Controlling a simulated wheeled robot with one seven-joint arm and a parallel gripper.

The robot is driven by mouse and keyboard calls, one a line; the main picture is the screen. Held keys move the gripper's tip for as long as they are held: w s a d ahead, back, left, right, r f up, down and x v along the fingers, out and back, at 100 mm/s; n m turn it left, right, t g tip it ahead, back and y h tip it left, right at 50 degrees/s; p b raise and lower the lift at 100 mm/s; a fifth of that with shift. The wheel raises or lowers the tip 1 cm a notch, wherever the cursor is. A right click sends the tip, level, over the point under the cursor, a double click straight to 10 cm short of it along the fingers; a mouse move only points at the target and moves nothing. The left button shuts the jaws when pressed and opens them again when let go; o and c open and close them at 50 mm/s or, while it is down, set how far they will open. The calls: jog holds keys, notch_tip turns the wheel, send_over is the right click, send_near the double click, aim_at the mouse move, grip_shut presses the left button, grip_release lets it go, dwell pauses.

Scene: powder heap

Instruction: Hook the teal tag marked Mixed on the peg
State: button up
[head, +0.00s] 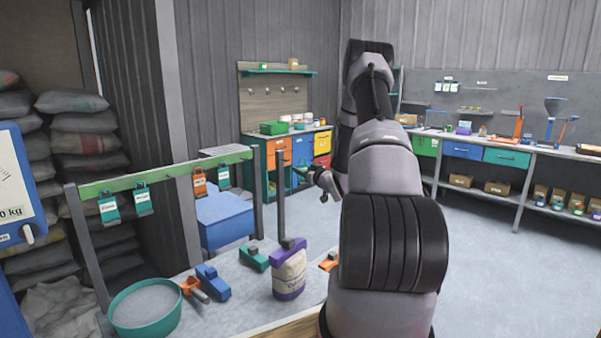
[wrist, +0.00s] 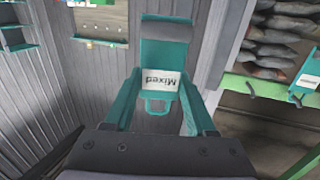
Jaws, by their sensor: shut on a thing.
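The teal tag marked Mixed (wrist: 161,80) is between the fingers of my gripper (wrist: 160,95) in the wrist view. Its white label reads upside down there, and a dark grey block shows at its far end. My gripper is shut on it. In the head view my gripper (head: 316,180) is held out beyond the bench, right of the green rail, partly behind my arm; the tag is too small to make out there. The green rail (head: 160,172) carries pegs with several tags hanging. It also shows at the right of the wrist view (wrist: 240,86).
Two teal tags (head: 109,207) hang at the rail's left; an orange tag (head: 199,183) and a teal one (head: 223,177) hang at its right. A thin dark post (head: 281,195) rises near my gripper.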

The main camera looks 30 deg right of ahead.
aim_at(283, 166)
jog(key=shift+w+a+f, duration=0.1)
jog(key=shift+w+a, duration=0.35)
jog(key=shift+w, duration=0.75)
jog(key=shift+w+a+f, duration=0.15)
jog(key=shift+w+a, duration=0.35)
jog(key=shift+w, duration=0.7)
jog(key=shift+w+a+f, duration=0.1)
jog(key=shift+w+a, duration=0.35)
jog(key=shift+w, duration=0.75)
jog(key=shift+w+a+f, duration=0.15)
jog(key=shift+w+f, duration=0.1)
jog(key=shift+w, duration=0.2)
